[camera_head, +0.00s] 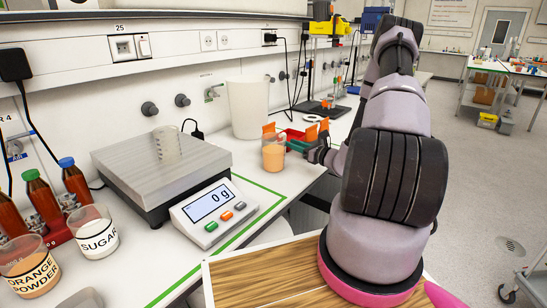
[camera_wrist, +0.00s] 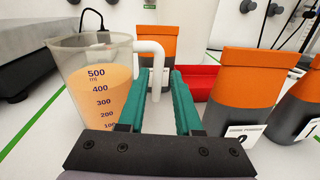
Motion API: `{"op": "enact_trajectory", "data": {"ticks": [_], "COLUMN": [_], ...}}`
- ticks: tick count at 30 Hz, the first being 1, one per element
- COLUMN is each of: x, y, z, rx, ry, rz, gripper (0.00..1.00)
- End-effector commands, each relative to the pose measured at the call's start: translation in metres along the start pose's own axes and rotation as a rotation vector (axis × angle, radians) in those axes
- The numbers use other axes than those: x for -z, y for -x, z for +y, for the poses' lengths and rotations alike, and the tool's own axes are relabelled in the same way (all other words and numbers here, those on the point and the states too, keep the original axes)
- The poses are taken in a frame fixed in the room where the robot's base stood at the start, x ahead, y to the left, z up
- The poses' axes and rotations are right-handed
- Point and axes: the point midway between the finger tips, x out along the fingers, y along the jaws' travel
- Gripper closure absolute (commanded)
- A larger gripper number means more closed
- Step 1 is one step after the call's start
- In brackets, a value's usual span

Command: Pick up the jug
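The jug (camera_wrist: 100,90) is a clear measuring jug with dark volume marks and orange liquid in it. It stands upright on the white bench, and in the head view (camera_head: 273,157) it is just left of my gripper (camera_head: 316,152). In the wrist view its white handle (camera_wrist: 155,62) points right and lies between the tips of the teal fingers of my gripper (camera_wrist: 161,80). The fingers are apart with a clear gap. I cannot tell whether either finger touches the handle or the jug wall.
Orange-and-grey powder pouches (camera_wrist: 248,90) stand close right of my gripper, with another pouch (camera_wrist: 157,42) straight ahead and a red tray (camera_wrist: 203,82) behind. A scale (camera_head: 215,208) reading 0 g, a tall white container (camera_head: 248,108) and sugar beaker (camera_head: 96,235) are on the bench.

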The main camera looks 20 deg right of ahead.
Motion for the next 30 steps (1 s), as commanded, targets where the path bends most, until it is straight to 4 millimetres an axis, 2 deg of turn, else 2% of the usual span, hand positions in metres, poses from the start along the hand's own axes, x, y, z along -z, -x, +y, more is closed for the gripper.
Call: {"op": "enact_trajectory", "data": {"ticks": [3, 7, 16, 17, 19, 20, 30], "x": [0.001, 0.002, 0.002, 0.002, 0.002, 0.002, 0.002], "y": [-0.02, -0.037, -0.044, -0.044, -0.044, -0.044, -0.043], "z": [0.003, 0.002, 0.002, 0.002, 0.002, 0.002, 0.002], "rx": [-0.004, -0.003, -0.002, -0.002, -0.002, -0.002, -0.002], "ry": [0.0, 0.0, -0.001, -0.001, -0.001, -0.001, -0.001], "rz": [-0.002, -0.001, 0.0, 0.0, 0.0, 0.0, -0.001], "gripper": [0.67, 0.67, 0.67, 0.7, 0.97, 1.0, 1.0]}}
